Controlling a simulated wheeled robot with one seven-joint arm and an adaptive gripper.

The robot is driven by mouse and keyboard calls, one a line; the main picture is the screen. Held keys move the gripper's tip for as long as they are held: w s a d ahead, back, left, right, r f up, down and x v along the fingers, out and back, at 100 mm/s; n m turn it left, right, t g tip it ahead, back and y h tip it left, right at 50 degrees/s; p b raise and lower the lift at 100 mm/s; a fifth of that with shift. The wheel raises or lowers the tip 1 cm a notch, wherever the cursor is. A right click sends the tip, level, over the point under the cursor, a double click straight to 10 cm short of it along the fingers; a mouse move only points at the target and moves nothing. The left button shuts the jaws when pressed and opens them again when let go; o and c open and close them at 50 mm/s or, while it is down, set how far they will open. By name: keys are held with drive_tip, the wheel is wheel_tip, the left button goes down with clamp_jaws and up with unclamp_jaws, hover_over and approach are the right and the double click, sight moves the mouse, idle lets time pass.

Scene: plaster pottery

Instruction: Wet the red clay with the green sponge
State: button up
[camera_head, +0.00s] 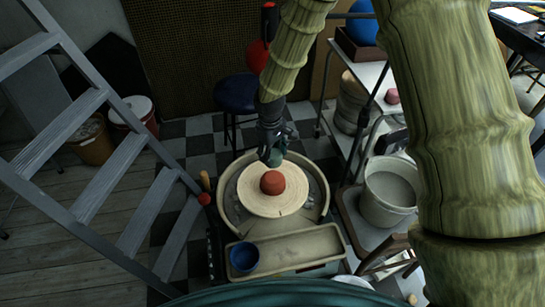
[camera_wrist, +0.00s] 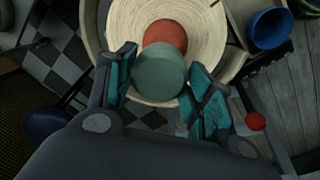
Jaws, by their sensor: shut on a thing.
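The red clay (camera_head: 272,182) is a rounded lump on the pale wooden disc (camera_head: 258,204) of the potter's wheel. In the wrist view the red clay (camera_wrist: 166,37) shows just past the green sponge, which covers part of it. My gripper (camera_head: 272,153) is over the far edge of the wheel, behind the clay. It is shut on the round green sponge (camera_wrist: 159,73), held between the two teal finger pads. The green sponge (camera_head: 276,158) shows small at the fingertips in the head view. I cannot tell whether sponge and clay touch.
A tray (camera_head: 300,247) with a blue bowl (camera_head: 244,257) sits in front of the wheel. A bucket (camera_head: 388,192) stands at the right by a metal shelf. A grey ladder (camera_head: 106,182) leans at the left. A blue stool (camera_head: 236,93) is behind the wheel.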

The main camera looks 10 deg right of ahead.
drive_tip(key=shift+f+b, duration=2.35)
drive_tip(key=shift+f, duration=0.5)
drive_tip(key=shift+f+b, duration=0.35)
drive_tip(key=shift+f, duration=0.85)
drive_tip(key=shift+f+p, duration=0.1)
drive_tip(key=shift+p, duration=0.2)
idle(2.7)
drive_tip(key=shift+r+p, duration=3.3)
drive_tip(key=shift+r, duration=0.8)
